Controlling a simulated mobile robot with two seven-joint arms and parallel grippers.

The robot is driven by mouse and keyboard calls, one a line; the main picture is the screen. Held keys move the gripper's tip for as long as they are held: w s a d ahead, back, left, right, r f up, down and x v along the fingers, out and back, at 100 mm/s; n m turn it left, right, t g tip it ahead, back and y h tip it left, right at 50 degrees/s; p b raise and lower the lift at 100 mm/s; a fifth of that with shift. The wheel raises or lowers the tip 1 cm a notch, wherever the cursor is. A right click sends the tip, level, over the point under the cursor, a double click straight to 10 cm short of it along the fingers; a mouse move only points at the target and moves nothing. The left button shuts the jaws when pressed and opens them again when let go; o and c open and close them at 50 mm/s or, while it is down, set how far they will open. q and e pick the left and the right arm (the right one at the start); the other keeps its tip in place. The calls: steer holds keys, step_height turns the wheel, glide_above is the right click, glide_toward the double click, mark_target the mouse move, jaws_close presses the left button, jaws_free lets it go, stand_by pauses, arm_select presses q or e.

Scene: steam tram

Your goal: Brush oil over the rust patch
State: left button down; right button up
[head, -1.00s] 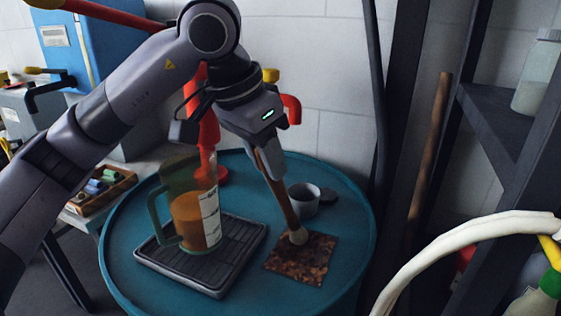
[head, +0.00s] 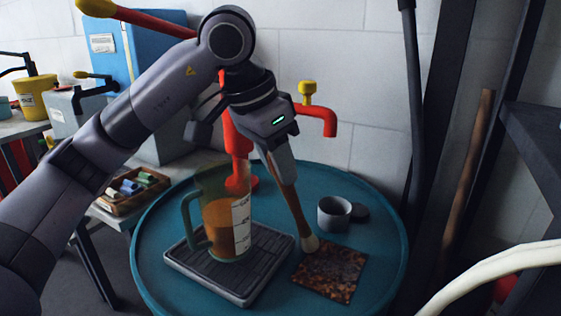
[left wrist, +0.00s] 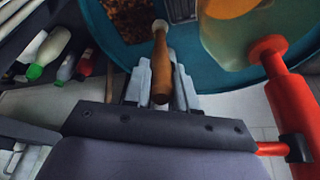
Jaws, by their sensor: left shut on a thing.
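My left gripper (head: 278,172) is shut on the handle of a wooden brush (head: 287,205) and points down over the blue-green round table. The brush also shows between the fingers in the left wrist view (left wrist: 161,72). Its pale bristles are at the upper left edge of the brown, mottled rust patch (head: 332,273); I cannot tell whether they touch it. Part of the patch shows at the top of the left wrist view (left wrist: 127,18). A clear jug (head: 217,222) of amber liquid, likely the oil, stands on a dark ribbed tray (head: 247,296). My right gripper is not in view.
A red pump with a spout (head: 318,119) rises behind the jug. A pale hose (head: 500,268) arcs at the lower right, near dark shelving. The table's front right is clear.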

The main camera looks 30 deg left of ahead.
arm_select(q)
steer(key=shift+r+p, duration=2.3)
steer(key=shift+r, duration=0.65)
step_height(320, 180, up, 3)
steer(key=p, duration=0.2)
steer(key=shift+p, duration=0.4)
